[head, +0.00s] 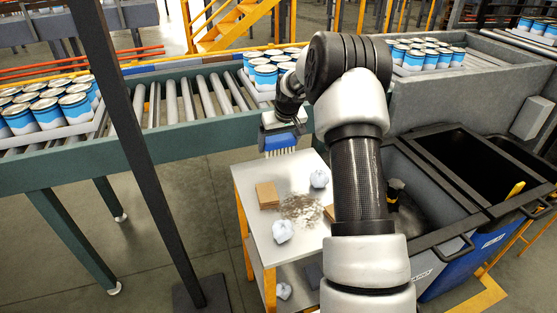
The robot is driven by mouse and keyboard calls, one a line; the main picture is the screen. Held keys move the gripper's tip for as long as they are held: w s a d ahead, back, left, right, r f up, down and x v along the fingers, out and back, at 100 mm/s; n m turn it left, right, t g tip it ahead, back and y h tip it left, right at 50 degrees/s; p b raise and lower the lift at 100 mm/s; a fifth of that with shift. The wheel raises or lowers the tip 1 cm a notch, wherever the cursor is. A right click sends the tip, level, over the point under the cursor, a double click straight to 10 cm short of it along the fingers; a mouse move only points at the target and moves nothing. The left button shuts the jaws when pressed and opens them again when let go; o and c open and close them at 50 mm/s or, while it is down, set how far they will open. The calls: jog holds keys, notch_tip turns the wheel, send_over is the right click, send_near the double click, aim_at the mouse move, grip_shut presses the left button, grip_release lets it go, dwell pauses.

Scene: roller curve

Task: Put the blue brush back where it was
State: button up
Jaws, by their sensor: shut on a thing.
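The blue brush (279,141) has a blue body with pale bristles pointing down. My gripper (280,124) is shut on the brush from above and holds it over the back edge of a small side table (250,222). The bristles appear to hang above the table top, though the exact gap cannot be told. My arm hides part of the table's right side and what lies behind it. The place where the brush was before cannot be told from this view.
On the table lie brown cardboard pieces (267,194), a pile of debris (301,209) and crumpled paper (282,231). A roller conveyor (185,104) with trays of cans (62,109) runs behind. A dark post (137,150) stands left; open bins (455,170) stand right.

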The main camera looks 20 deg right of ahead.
jog(key=shift+f, duration=2.9)
